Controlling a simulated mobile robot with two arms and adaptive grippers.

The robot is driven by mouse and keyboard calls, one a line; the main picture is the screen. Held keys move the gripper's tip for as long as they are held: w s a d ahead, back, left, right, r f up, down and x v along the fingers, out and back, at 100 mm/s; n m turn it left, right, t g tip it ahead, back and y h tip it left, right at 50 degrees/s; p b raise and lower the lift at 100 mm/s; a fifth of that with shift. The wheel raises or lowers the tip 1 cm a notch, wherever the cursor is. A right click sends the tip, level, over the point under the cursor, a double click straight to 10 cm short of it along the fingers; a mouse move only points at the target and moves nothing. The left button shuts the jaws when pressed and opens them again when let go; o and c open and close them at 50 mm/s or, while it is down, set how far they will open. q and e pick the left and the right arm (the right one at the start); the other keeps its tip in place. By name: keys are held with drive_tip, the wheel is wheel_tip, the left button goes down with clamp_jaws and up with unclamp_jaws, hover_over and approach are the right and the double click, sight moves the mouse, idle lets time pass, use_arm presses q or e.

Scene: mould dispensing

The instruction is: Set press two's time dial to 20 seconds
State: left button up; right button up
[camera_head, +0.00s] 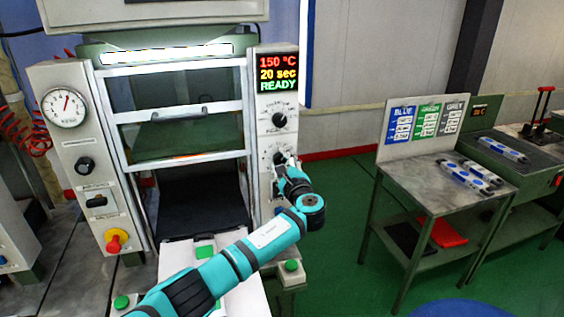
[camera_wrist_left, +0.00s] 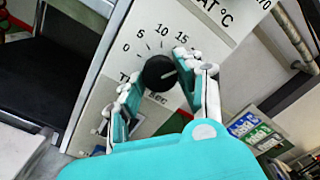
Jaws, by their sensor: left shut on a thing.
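The press (camera_head: 186,58) stands ahead with its right-hand control panel facing me. Its display (camera_head: 277,74) reads 150 °C, 20 sec and READY. The upper dial (camera_head: 279,120) is black and free. My right gripper is not in view.
A gauge (camera_head: 65,106), a black knob (camera_head: 85,165) and a red emergency button (camera_head: 115,240) are on the press's left panel. Green buttons flank the front. A side table (camera_head: 437,167) with blue-and-white tools (camera_head: 470,177) stands to the right, with green floor between.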

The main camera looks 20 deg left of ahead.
use_arm(q)
drive_tip(key=shift+f, duration=0.15)
drive_tip(key=o, duration=1.1)
drive_tip(key=shift+d, duration=0.1)
drive_tip(key=shift+o, duration=0.2)
drive_tip(key=v, duration=1.2)
